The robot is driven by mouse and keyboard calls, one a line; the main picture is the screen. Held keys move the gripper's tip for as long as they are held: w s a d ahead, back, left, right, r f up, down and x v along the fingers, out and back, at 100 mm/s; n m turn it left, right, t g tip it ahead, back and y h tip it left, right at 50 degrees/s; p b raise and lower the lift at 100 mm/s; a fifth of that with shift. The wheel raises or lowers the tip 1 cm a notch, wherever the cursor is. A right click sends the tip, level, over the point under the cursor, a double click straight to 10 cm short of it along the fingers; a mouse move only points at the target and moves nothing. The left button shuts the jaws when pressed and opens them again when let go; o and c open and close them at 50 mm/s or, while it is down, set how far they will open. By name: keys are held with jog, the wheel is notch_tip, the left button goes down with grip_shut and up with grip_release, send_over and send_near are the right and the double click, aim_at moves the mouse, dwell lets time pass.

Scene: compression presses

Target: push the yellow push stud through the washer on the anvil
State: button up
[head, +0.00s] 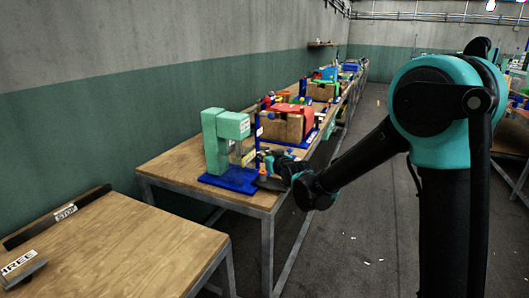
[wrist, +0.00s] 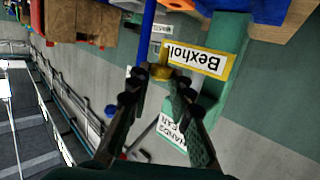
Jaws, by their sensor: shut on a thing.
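A green press (head: 215,140) stands on a blue base (head: 232,180) at the near end of the long wooden table. It also shows as a green column in the wrist view (wrist: 232,62). My gripper (head: 264,162) is at its right side. In the wrist view my gripper (wrist: 165,80) has its fingertips close together on a small yellow piece, which looks like the yellow push stud (wrist: 168,72). A yellow-framed sign reading "Bexhol" (wrist: 198,60) appears upside down just beyond the fingers. I cannot make out the washer or the anvil in either view.
More presses, with a brown block and red top (head: 283,126), stand farther along the table (head: 165,165). The grey floor (head: 365,220) to the right is open.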

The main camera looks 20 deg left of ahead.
aim_at(265, 173)
jog(key=shift+f, duration=1.55)
jog(key=shift+f, duration=1.5)
dwell(0.5)
jog(key=o, duration=0.8)
jog(key=shift+d, duration=0.1)
jog(key=v, duration=1.2)
jog(key=shift+f, duration=0.1)
